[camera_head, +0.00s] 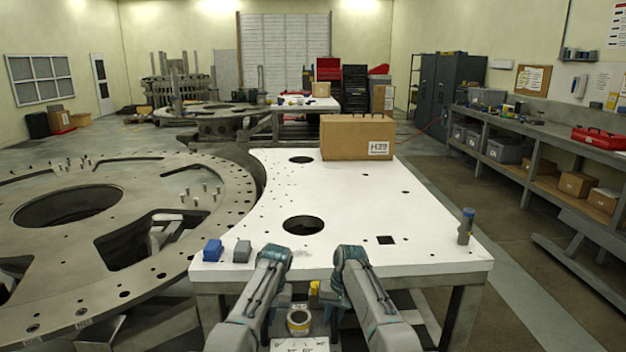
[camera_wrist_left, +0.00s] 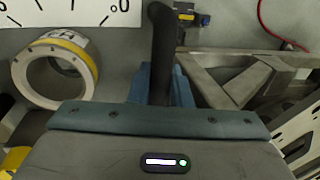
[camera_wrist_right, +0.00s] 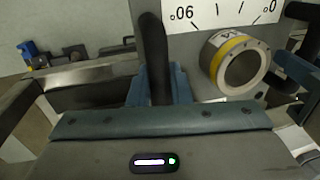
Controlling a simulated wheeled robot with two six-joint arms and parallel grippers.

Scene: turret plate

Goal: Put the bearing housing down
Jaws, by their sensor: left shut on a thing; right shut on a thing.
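The bearing housing (camera_head: 299,322) shows as a pale ring with a yellow band, low between my two arms in the head view, in front of the table's near edge. Its ring also shows in the left wrist view (camera_wrist_left: 22,75) and the right wrist view (camera_wrist_right: 218,68). My left gripper (camera_wrist_left: 160,75) and right gripper (camera_wrist_right: 157,75) are shut, one on each side of it. A dark bar rises at each jaw.
The white table (camera_head: 400,225) has free room at its middle and right, with round holes and a square hole. A cardboard box (camera_head: 345,140) stands at its back. A blue block (camera_head: 212,250), a grey block (camera_head: 242,251) and a bottle (camera_head: 465,228) stand near its edges. A large ring plate (camera_head: 225,205) lies left.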

